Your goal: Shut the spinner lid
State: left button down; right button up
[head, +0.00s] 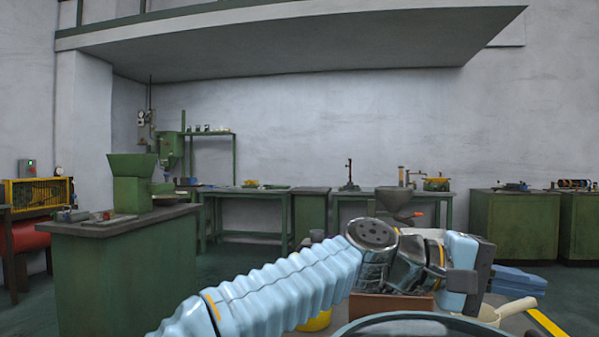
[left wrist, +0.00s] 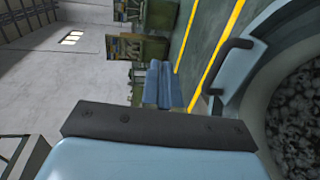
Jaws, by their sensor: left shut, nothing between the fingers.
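The spinner shows as a rounded light-blue rim (head: 400,319) at the bottom edge of the head view, mostly cut off. In the left wrist view its round opening is uncovered at the right, with grey and white lumps (left wrist: 302,115) inside. A light-blue panel with a dark handle (left wrist: 232,66) stands beside the opening; it looks like the lid, open, but its hinge is hidden. My left gripper (head: 482,268) is shut and empty, above and behind the rim in the head view. It seems apart from the handle. My right gripper is out of view.
A beige scoop or pan (head: 500,312) and a blue box (head: 517,281) lie right of my left gripper. A yellow container (head: 316,321) is partly hidden under my arm. Green workbenches (head: 514,225) line the far wall. Open floor with yellow lines lies right of the spinner.

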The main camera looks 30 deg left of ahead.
aim_at(537, 336)
pick_arm(q)
jog(key=d+f+b, duration=0.1)
jog(key=f, duration=0.1)
jog(key=f+b, duration=0.1)
jog(key=f, duration=0.2)
jog(key=w+d+f+b, duration=0.1)
jog(key=f, duration=0.1)
jog(key=shift+d+f, duration=0.2)
jog(key=shift+d, duration=0.15)
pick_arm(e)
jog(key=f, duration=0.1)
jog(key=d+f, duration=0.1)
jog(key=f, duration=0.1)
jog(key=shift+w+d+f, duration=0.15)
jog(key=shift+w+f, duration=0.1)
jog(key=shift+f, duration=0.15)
